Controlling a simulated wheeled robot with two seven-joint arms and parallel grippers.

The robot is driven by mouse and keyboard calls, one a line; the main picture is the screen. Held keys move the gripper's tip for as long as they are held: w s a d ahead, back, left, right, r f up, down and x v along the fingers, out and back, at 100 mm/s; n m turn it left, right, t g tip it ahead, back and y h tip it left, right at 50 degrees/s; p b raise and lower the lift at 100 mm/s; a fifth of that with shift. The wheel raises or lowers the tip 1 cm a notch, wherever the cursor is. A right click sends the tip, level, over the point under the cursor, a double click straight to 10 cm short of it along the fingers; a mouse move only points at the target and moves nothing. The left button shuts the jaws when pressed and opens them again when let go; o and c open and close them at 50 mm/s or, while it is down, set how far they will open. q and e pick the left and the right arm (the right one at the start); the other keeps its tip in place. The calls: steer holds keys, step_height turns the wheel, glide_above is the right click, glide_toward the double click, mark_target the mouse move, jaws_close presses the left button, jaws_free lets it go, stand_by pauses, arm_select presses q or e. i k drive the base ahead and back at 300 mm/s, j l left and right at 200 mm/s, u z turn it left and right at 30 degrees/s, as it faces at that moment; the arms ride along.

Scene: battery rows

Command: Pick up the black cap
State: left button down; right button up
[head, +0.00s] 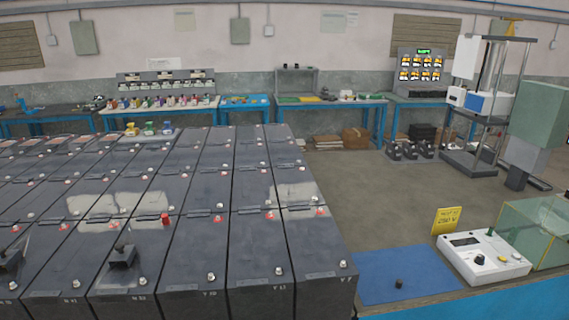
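A small black piece that looks like the black cap (399,284) stands on the blue mat (375,265) at the lower right. It is near the mat's front edge, apart from the white instrument. A larger black block-like object (122,257) sits on a battery at the lower left, and I cannot tell exactly what it is. Neither of my grippers is in view.
Rows of dark batteries (195,252) with metal terminals fill the left; one bears a red cap (165,219). A white instrument (485,257), a yellow sign (446,220) and a glass box (536,232) stand right of the mat. Most of the mat is clear.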

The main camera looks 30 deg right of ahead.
mark_target(399, 283)
steer(key=k+z, duration=0.2)
steer(key=z, duration=1.4)
